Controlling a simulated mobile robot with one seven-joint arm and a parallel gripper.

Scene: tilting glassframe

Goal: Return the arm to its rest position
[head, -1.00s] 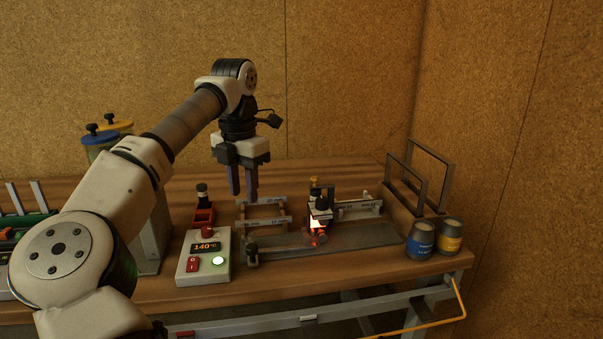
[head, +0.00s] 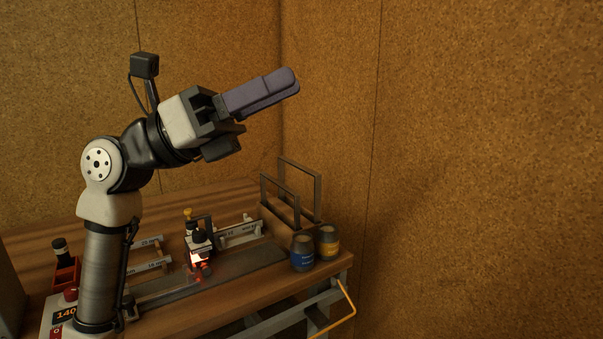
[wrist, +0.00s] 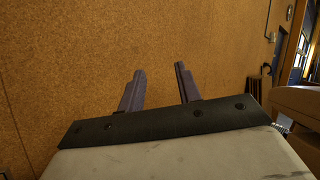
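My gripper (head: 278,92) is raised high above the workbench in the head view, pointing up and to the right toward the cork wall. It holds nothing. In the wrist view its two purple-grey fingers (wrist: 160,85) stand apart with a clear gap, and only cork wall shows between them. My arm rises from the lower left of the head view and bends over at the top.
The wooden workbench (head: 232,287) carries a small device with a red glow (head: 199,252), a blue-labelled can (head: 303,254), a yellow-labelled can (head: 328,242), upright metal frames (head: 282,205) and a red box (head: 66,275). The space around my gripper is free, with cork wall (head: 470,150) behind.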

